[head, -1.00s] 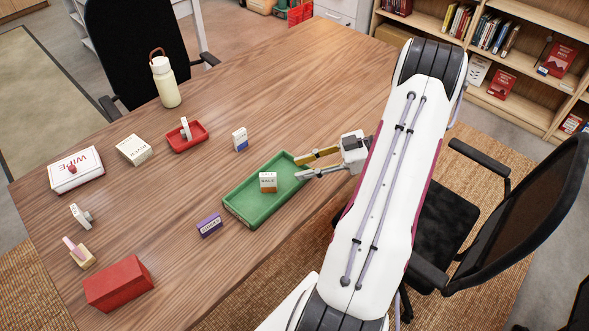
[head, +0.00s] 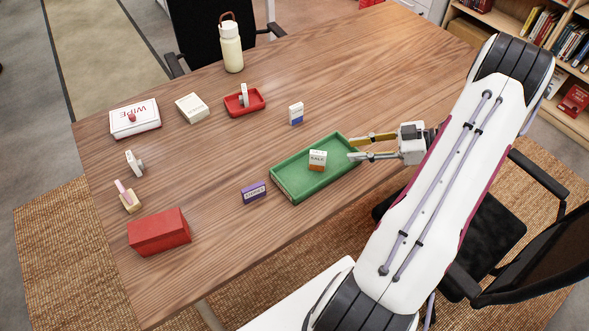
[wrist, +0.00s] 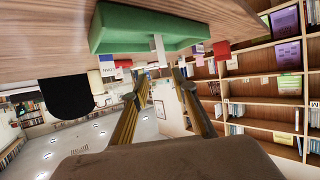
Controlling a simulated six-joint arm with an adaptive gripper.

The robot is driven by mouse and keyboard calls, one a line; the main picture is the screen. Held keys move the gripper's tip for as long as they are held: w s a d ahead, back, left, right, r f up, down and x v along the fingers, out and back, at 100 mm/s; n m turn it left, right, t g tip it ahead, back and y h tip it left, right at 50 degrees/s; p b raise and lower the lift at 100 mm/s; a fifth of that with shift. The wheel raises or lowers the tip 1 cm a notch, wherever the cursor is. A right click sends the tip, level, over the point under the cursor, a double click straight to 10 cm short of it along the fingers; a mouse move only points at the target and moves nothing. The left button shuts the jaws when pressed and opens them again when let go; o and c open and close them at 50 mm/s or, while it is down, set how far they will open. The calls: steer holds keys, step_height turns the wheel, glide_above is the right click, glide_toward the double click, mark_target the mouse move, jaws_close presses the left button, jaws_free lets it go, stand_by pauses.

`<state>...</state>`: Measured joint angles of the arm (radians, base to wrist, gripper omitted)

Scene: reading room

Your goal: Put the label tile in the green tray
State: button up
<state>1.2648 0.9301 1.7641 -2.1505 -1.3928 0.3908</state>
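A small white tile with an orange base and dark lettering (head: 317,159) stands upright in the green tray (head: 284,193). It looks like the label tile and also shows as a pale block in the wrist view (wrist: 158,48). The tray also shows in the wrist view (wrist: 120,28). My gripper (head: 351,148) is at the tray's right end, with its two fingers apart and nothing between them. Its fingers also show spread in the wrist view (wrist: 158,80). The tile is clear of the fingers.
A purple lettered block (head: 254,193) and a blue-and-white box (head: 296,113) stand near the tray. A red dish (head: 256,107), wipes box (head: 135,118), cream box (head: 192,107), bottle (head: 231,48) and red box (head: 159,231) are farther left. The table's upper right is clear.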

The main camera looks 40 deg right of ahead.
steer(key=w+d+r+m+t+h, duration=0.1)
steer(key=w+d+r+t+h, duration=0.15)
steer(key=w+r+h, duration=0.95)
steer(key=w+a+r+m+h, duration=0.1)
steer(key=w+a+r+m, duration=0.15)
steer(key=r, duration=0.55)
steer(key=w+a+r+m+h, duration=0.1)
steer(key=w+a+r, duration=0.2)
steer(key=r, duration=0.4)
steer(key=s+a+r+m+g, duration=0.3)
steer(key=s+a+r+m, duration=0.1)
steer(key=s+a, duration=0.45)
steer(key=s+a+f+g+y, duration=0.1)
steer(key=s+a+f+y, duration=0.1)
steer(key=s+a, duration=0.8)
steer(key=s+a+f+g+y, duration=0.2)
steer(key=s+a+f, duration=0.2)
steer(key=s+a, duration=0.6)
steer(key=shift+a+f+y, duration=0.3)
steer(key=shift+a, duration=0.25)
